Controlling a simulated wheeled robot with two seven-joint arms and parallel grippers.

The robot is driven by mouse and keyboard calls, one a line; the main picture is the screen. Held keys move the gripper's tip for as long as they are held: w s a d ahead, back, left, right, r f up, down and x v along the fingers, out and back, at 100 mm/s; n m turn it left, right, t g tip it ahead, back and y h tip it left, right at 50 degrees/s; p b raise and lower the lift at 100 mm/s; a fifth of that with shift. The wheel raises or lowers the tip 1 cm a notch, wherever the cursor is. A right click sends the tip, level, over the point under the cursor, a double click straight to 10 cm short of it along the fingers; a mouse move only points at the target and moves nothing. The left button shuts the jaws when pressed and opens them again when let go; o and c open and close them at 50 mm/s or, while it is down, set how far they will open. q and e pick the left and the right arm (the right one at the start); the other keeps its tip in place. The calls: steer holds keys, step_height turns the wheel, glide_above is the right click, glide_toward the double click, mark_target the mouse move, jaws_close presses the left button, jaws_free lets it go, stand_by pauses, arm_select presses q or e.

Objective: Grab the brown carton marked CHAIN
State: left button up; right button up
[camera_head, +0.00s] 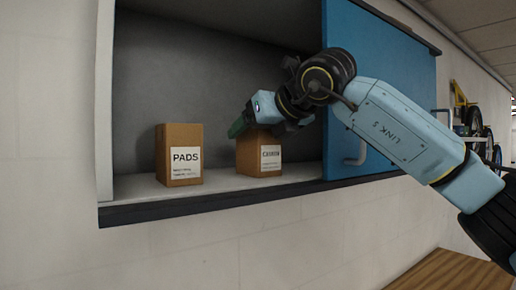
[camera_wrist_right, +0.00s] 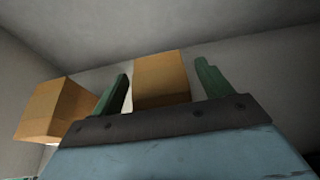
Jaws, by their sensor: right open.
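The brown carton marked CHAIN (camera_head: 259,157) stands upright on the cabinet shelf, its white label facing out. My right gripper (camera_head: 240,127) is at its upper left in the head view and hides part of its top. In the right wrist view the carton (camera_wrist_right: 161,80) lies between the two green fingers of my right gripper (camera_wrist_right: 165,85), which are open. A gap shows between the carton and the right-hand finger, and a smaller one on the left. My left gripper is not in view.
A second brown carton marked PADS (camera_head: 180,155) stands to the left on the same shelf (camera_head: 140,187); it also shows in the wrist view (camera_wrist_right: 56,108). The blue cabinet door (camera_head: 385,60) with a pale handle (camera_head: 358,150) is at the right, behind my right arm.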

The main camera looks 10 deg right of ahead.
steer(key=c, duration=1.2)
steer(key=shift+r, duration=0.15)
